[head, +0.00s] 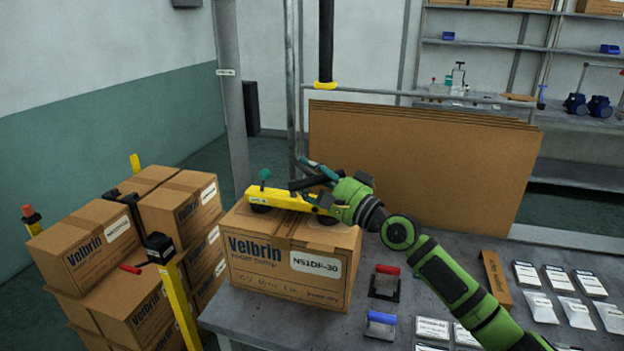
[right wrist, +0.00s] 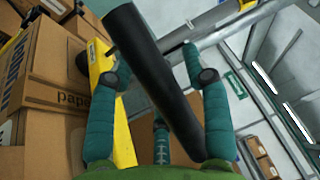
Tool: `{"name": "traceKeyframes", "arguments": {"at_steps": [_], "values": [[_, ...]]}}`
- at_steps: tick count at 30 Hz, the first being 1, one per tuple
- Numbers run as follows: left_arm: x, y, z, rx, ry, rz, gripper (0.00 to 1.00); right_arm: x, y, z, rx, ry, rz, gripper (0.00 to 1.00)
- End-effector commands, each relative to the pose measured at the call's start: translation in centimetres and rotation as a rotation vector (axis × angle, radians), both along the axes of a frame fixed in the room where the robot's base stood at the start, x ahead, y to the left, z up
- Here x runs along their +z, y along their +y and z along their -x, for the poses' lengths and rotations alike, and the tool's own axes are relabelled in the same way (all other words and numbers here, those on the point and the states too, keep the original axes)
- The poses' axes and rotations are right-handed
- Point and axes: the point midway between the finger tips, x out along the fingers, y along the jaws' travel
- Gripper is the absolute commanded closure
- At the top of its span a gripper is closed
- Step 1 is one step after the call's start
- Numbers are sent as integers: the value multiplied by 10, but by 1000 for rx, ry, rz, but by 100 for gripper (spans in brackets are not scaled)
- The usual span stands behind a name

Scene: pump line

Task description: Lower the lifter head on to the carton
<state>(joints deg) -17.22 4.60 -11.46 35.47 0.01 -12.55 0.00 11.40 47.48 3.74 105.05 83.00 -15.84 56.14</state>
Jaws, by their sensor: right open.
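The carton (head: 290,262), brown and marked Velbrin, stands on the grey table's left end. The yellow lifter head (head: 282,198) lies level over its top; its dark suction cups are at the carton's top face, but I cannot tell if they press on it. My right gripper (head: 318,172) is at the lifter's black handle (head: 306,183). The yellow lifter body (right wrist: 110,100) shows behind the left finger. My left gripper is not in view.
Stacked cartons (head: 90,240) stand at left beside yellow posts (head: 175,290). Flat cardboard sheets (head: 420,170) stand behind the table. A red-handled item (head: 385,282), a blue-handled one (head: 380,325) and several packets (head: 538,305) lie to the right. A black vertical tube (head: 326,40) hangs behind.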

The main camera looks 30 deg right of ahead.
Motion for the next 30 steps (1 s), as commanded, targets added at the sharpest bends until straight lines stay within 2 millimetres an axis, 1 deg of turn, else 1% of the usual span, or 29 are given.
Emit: {"name": "traceKeyframes", "arguments": {"at_steps": [5, 8, 18, 24, 30], "values": [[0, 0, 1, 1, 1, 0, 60, -3, -3, 8, -1, 2, 0, 52], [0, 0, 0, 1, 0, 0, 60, -6, -7, 20, 0, 4, 1, 52], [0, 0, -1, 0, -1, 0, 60, -16, -24, 75, -1, 4, -5, 52], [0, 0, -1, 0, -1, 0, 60, -20, -32, 102, 1, 1, -4, 52], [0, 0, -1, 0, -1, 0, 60, -22, -35, 112, 1, 0, 0, 52]]}}
